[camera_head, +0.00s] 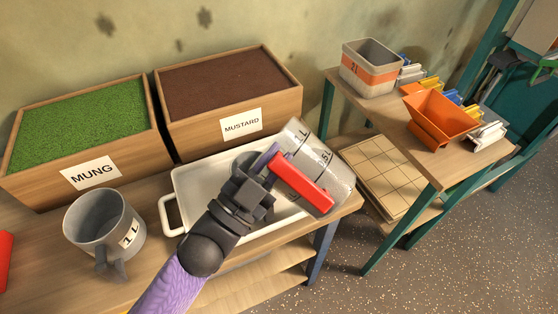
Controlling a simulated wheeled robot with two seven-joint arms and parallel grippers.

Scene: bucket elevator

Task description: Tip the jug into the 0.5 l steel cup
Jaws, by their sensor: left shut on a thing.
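The jug (338,172) is a pale, greyish vessel with dark level marks and a red handle (300,184). It is tilted over the right end of a white tray. My left gripper (268,178) is shut on the jug at its handle side; the fingertips are partly hidden. A grey rounded thing (243,160) shows in the tray behind my gripper. It may be the 0.5 l steel cup, but my gripper covers most of it and no label shows. A grey cup labelled 1 L (100,222) stands upright on the table at left. My right gripper is not in view.
The white tray (187,186) lies on the wooden table in front of the MUNG box (92,172) and MUSTARD box (242,123). At right, a separate bench holds a 2 l container (369,72), an orange bucket (437,118) and small coloured parts. Open floor lies at lower right.

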